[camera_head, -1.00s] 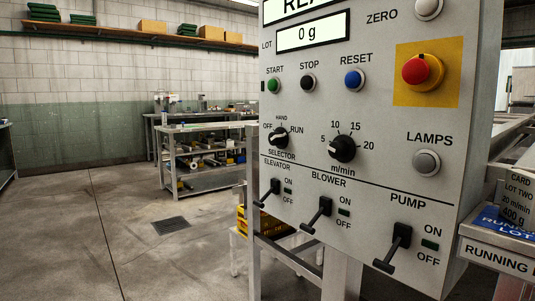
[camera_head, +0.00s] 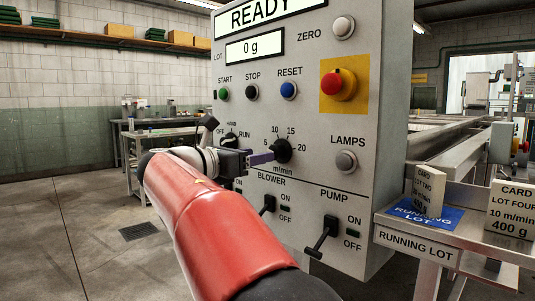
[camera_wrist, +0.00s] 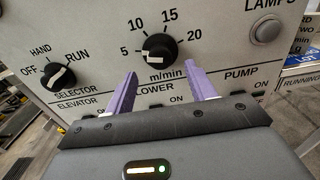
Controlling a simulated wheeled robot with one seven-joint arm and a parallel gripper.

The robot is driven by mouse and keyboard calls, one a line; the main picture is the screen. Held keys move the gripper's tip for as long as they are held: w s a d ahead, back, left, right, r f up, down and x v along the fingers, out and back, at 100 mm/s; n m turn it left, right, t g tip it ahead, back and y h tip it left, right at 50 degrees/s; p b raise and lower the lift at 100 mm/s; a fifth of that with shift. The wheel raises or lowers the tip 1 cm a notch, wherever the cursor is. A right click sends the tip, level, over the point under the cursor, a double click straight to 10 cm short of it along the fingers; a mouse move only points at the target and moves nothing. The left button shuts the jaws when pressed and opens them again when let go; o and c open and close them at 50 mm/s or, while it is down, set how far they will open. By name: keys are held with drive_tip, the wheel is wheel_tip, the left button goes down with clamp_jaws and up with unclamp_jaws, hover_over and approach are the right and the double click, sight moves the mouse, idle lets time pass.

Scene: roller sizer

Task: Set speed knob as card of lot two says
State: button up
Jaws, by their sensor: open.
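The black speed knob (camera_head: 281,150) is on the grey panel, with a scale of 5, 10, 15 and 20 m/min. In the wrist view the knob (camera_wrist: 157,47) shows a white mark on its lower side. My gripper (camera_head: 262,158) is in front of the panel beside the knob. In the wrist view its purple fingers (camera_wrist: 166,82) are open and empty, apart on either side below the knob. The lot two card (camera_head: 428,190) stands on the blue running lot mark; its figures are hard to read now, but read 20 m/min, 400 g earlier.
The selector knob (camera_wrist: 62,77) is left of the speed knob. The red emergency button (camera_head: 338,85), lamps button (camera_head: 346,161) and pump switch (camera_head: 322,236) are close by. A lot four card (camera_head: 511,210) reads 10 m/min, 400 g. The display (camera_head: 255,48) shows 0 g.

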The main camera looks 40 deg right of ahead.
sight(277, 152)
drive_tip(key=d, duration=0.6)
drive_tip(key=shift+w, duration=0.25)
drive_tip(key=shift+a, duration=0.1)
drive_tip(key=c, duration=1)
drive_tip(key=shift+o, duration=0.2)
